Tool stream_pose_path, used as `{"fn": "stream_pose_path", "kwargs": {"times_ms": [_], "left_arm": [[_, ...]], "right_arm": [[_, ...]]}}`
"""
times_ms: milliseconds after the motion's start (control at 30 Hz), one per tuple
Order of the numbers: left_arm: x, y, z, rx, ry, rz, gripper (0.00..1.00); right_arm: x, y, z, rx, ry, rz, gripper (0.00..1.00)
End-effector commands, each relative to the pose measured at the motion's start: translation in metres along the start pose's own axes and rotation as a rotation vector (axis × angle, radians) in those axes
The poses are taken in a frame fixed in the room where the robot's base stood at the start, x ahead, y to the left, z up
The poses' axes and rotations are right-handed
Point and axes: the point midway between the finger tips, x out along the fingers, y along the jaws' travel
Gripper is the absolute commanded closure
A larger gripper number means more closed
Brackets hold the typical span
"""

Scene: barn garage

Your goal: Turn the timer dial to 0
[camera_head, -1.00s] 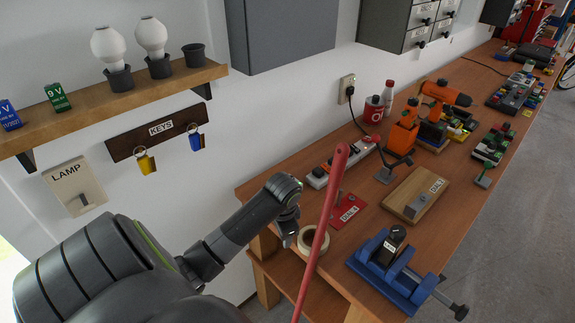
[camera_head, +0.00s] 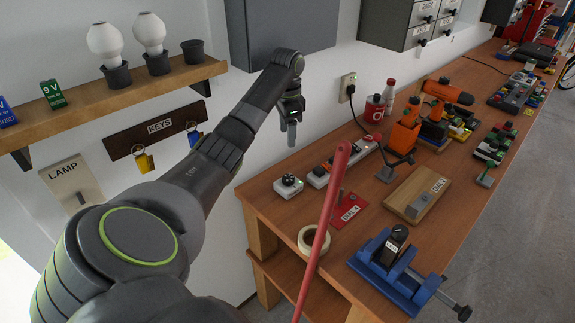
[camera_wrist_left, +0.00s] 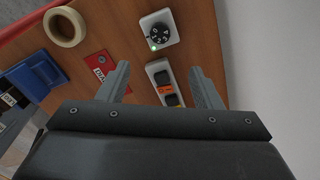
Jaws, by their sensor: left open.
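The timer is a small white box with a round black dial (camera_head: 288,186) on the near left corner of the workbench. It also shows in the left wrist view, where the dial (camera_wrist_left: 161,33) has pale marks and a small green light beside it. My left gripper (camera_head: 291,132) hangs in the air above the timer, fingers down and apart from it. In the left wrist view its fingers (camera_wrist_left: 160,75) are spread with nothing between them, and the dial lies beyond the fingertips. My right gripper is in neither view.
A power strip (camera_head: 343,160) lies beside the timer on the workbench (camera_head: 262,198). A red card (camera_head: 349,208), a tape roll (camera_head: 313,240) and a blue vise (camera_head: 385,274) are nearer. A red rod (camera_head: 322,230) crosses the foreground. A grey cabinet (camera_head: 275,35) hangs above.

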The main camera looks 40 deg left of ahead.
Motion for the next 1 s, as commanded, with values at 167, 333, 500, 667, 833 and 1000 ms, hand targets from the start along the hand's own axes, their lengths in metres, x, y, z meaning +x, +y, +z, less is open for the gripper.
{"fn": "stream_pose_path", "kwargs": {"times_ms": [167, 333, 500, 667, 833, 1000], "left_arm": [[0.027, 0.000, 0.000, 0.000, -0.001, -0.001, 0.41], [0.046, 0.000, 0.000, -0.001, -0.001, -0.001, 0.41], [0.073, 0.001, 0.001, -0.001, -0.003, 0.000, 0.41], [0.100, 0.001, 0.001, 0.000, -0.004, 0.004, 0.41], [0.134, 0.001, 0.001, -0.001, -0.004, 0.002, 0.41], [0.157, 0.001, 0.001, -0.001, -0.003, 0.001, 0.41]], "right_arm": [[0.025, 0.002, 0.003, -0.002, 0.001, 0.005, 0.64], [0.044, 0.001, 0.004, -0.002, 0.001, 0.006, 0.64], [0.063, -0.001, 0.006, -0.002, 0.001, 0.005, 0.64], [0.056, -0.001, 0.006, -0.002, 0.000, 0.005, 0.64], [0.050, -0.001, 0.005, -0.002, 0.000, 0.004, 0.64], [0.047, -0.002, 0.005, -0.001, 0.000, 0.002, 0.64]]}}
